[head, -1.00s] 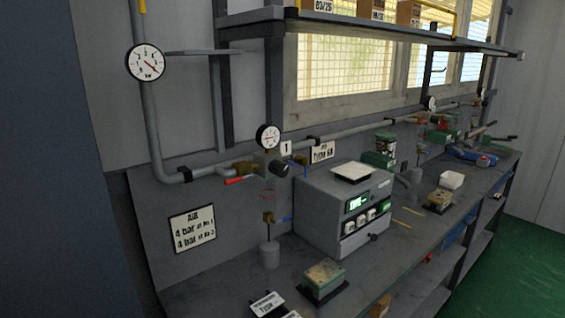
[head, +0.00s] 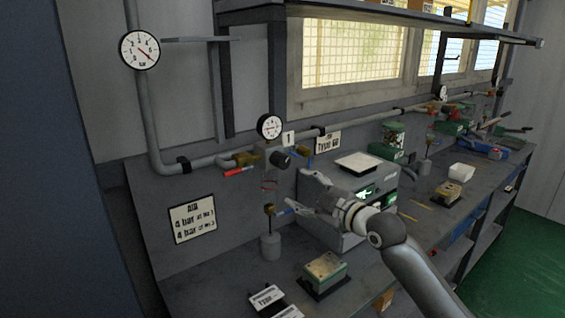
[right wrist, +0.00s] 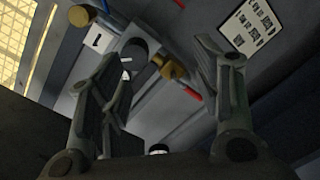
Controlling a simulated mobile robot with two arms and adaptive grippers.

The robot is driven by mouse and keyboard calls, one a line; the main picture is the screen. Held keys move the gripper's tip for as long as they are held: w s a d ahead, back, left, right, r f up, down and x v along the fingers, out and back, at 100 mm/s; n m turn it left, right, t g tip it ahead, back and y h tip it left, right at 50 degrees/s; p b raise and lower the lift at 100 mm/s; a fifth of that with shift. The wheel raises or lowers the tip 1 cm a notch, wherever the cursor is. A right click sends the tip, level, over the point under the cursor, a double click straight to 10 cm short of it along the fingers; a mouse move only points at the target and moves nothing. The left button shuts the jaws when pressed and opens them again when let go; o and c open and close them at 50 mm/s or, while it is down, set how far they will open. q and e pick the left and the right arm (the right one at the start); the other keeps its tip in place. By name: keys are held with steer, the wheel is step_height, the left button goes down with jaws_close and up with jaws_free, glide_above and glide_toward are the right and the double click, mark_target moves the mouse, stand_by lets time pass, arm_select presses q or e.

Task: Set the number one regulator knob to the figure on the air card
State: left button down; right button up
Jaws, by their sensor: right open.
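The number one regulator has a black knob (head: 280,159) on a grey body, beside the white "1" label (head: 288,138). A small round gauge (head: 269,127) sits above it; its needle is too small to read surely. The air card (head: 193,218) on the back panel reads 4 bar at No 1 and another 4 bar line below. My right gripper (head: 297,188) is open and empty, below and right of the knob, apart from it. In the right wrist view the dark round knob (right wrist: 136,53) shows between the spread fingers (right wrist: 160,72). My left gripper is not in view.
A red-handled brass valve (head: 240,165) is left of the regulator. A larger gauge (head: 140,50) hangs on the pipe at upper left. My right arm partly hides the grey box (head: 335,240) on the bench. A green-and-tan block (head: 325,268) lies in front.

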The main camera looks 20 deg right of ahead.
mark_target(284, 162)
steer(key=shift+t, duration=0.4)
steer(key=w+r+p, duration=0.1)
steer(key=w, duration=0.2)
steer(key=w+a+r+p, duration=0.1)
steer(key=w, duration=0.2)
steer(key=w+a+r+p, duration=0.1)
steer(key=w+r, duration=0.1)
steer(key=w, duration=0.1)
steer(key=shift+w, duration=0.15)
steer(key=shift+p+x, duration=0.4)
steer(key=shift+x, duration=0.45)
steer(key=shift+f, duration=0.2)
steer(key=shift+c, duration=0.2)
steer(key=c, duration=1)
